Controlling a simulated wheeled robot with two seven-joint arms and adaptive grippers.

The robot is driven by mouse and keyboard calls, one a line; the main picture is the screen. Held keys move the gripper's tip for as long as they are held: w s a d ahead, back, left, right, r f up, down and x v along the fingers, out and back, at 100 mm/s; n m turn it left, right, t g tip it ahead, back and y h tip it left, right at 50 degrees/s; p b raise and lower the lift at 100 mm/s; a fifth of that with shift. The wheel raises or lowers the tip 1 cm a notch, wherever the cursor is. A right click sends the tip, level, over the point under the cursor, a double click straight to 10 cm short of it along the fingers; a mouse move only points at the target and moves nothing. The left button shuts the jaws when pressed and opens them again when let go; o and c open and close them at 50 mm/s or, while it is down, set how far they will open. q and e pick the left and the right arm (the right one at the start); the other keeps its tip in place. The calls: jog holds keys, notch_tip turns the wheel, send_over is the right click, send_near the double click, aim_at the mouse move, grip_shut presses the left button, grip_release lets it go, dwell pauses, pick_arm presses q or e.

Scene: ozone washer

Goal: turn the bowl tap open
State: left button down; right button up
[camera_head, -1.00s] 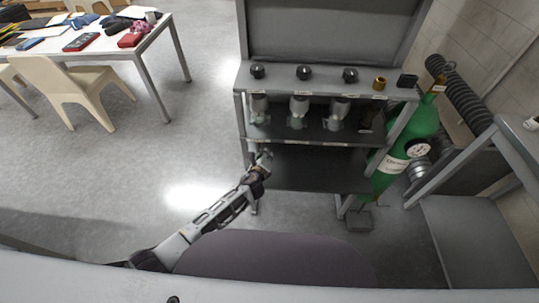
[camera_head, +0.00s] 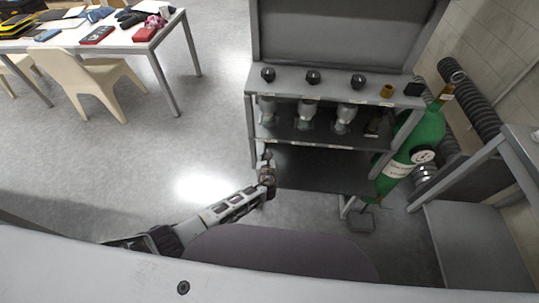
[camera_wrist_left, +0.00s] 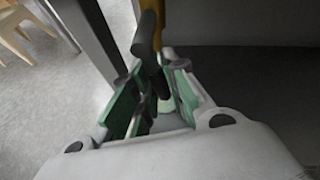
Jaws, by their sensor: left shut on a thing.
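My left gripper (camera_head: 267,162) is at the left front post of the grey shelf unit, below its middle shelf. In the left wrist view its green-padded fingers (camera_wrist_left: 156,85) are closed around a dark lever-like piece (camera_wrist_left: 147,42) with a yellow-brown part (camera_wrist_left: 154,10) above it. This looks like the tap, but most of it is hidden between the fingers. In the head view the tap is too small and covered to make out. My right gripper is not in view.
The shelf unit (camera_head: 325,79) has several dark knobs on top and glass vessels (camera_head: 305,115) on its middle shelf. A green gas cylinder (camera_head: 415,145) stands at its right. A white table (camera_head: 160,42) and a beige chair (camera_head: 88,80) are at the upper left. Open floor lies between.

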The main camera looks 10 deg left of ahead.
pick_arm(q)
jog(key=shift+a+m+y, duration=0.25)
jog(key=shift+m+y, duration=0.15)
jog(key=shift+a, duration=0.1)
jog(key=shift+a+m, duration=0.1)
jog(key=shift+m, duration=0.3)
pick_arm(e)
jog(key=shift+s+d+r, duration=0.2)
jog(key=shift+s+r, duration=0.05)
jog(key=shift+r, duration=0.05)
pick_arm(q)
jog(key=c, duration=1.7)
grip_release()
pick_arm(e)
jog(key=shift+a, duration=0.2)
